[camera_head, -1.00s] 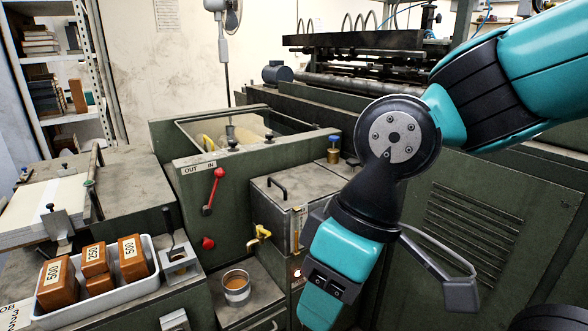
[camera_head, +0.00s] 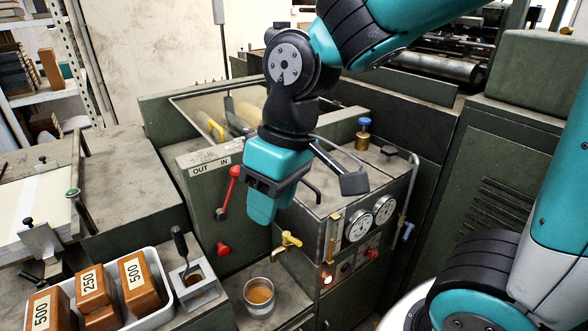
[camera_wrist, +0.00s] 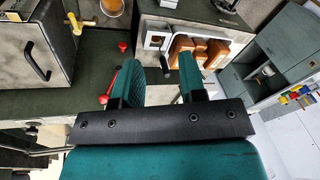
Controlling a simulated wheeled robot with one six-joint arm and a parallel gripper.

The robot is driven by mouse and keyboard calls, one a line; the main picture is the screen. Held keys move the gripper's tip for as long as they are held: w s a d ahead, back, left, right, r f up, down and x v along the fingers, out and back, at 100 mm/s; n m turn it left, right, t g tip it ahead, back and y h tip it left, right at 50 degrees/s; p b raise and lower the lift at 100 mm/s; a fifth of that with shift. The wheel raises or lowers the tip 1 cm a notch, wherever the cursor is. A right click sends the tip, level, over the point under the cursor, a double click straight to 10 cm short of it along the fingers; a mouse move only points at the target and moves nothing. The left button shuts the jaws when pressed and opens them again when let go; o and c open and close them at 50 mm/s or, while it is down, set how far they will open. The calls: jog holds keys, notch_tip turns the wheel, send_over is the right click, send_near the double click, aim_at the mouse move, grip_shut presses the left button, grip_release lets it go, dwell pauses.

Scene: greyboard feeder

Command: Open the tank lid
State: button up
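The tank is a dark green box with a grey metal lid (camera_head: 355,183) on top, in the middle of the head view. The lid looks shut and has a black bar handle (camera_head: 312,188), partly behind my wrist. The handle also shows at the left of the wrist view (camera_wrist: 34,62). My gripper (camera_head: 262,205) points down in front of the left part of the tank, apart from the handle. In the wrist view its two teal fingers (camera_wrist: 160,75) stand apart with nothing between them.
A red lever (camera_head: 229,190) and a yellow tap (camera_head: 287,241) are near my gripper. A tin cup (camera_head: 259,298) stands below. Gauges (camera_head: 359,226) are on the tank's front, and a brass valve with a blue knob (camera_head: 363,135) stands behind. A white tray (camera_head: 160,270) holds brown blocks.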

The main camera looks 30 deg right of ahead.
jog(key=w+d+r+m+h+p, duration=0.2)
jog(key=w+d+r+h+p, duration=0.15)
jog(key=w+d, duration=0.55)
jog(key=m+h+p, duration=0.2)
jog(key=m+p, duration=0.1)
send_near(310, 185)
jog(key=shift+g+y, duration=0.25)
jog(key=shift+g, duration=0.05)
jog(key=f+p, duration=0.1)
jog(key=f, duration=0.1)
jog(key=d+f+p, duration=0.1)
jog(key=f, duration=0.2)
jog(key=d+f+p, duration=0.1)
jog(key=f, duration=0.2)
jog(key=shift+w+d, duration=0.1)
jog(key=shift+w, duration=0.2)
jog(key=shift+c, duration=0.2)
grip_shut()
